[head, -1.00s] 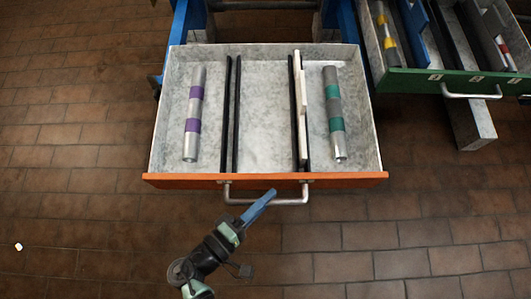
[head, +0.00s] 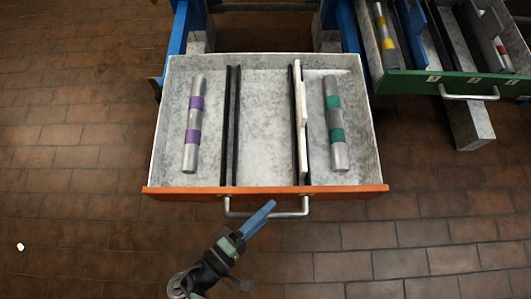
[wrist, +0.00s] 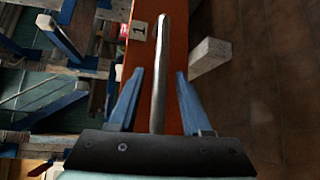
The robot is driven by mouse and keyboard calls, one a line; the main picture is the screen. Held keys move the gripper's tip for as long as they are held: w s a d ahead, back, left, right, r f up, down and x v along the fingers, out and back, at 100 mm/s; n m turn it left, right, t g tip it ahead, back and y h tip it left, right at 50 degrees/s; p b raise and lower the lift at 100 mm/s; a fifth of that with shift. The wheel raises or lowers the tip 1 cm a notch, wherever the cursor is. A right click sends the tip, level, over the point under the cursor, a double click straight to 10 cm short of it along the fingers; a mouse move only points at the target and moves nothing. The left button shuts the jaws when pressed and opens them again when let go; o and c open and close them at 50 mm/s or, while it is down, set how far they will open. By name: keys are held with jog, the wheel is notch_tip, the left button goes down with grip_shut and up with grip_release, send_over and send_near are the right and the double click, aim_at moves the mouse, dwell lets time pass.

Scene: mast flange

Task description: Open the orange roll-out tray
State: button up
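The orange-fronted tray (head: 170,193) stands far out from its blue frame in the head view. Its orange front (wrist: 183,50) also shows in the wrist view. Its metal bar handle (head: 290,214) runs lengthwise between my gripper's two blue fingers in the wrist view. My gripper (wrist: 160,72) is open, with a visible gap on each side of the bar (wrist: 160,85). In the head view my gripper (head: 267,206) is at the handle's middle, and only one side of the fingers shows clearly. Whether a finger touches the bar cannot be told.
The tray holds a purple-banded cylinder (head: 193,125), a green-banded cylinder (head: 335,122), black dividers and a pale strip (head: 301,120). A green-fronted tray (head: 410,83) stands partly out at the upper right, its handle (head: 470,96) facing me. Tiled floor in front is free.

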dwell(0.6)
jog(key=p+v, duration=0.1)
jog(key=v, duration=1.2)
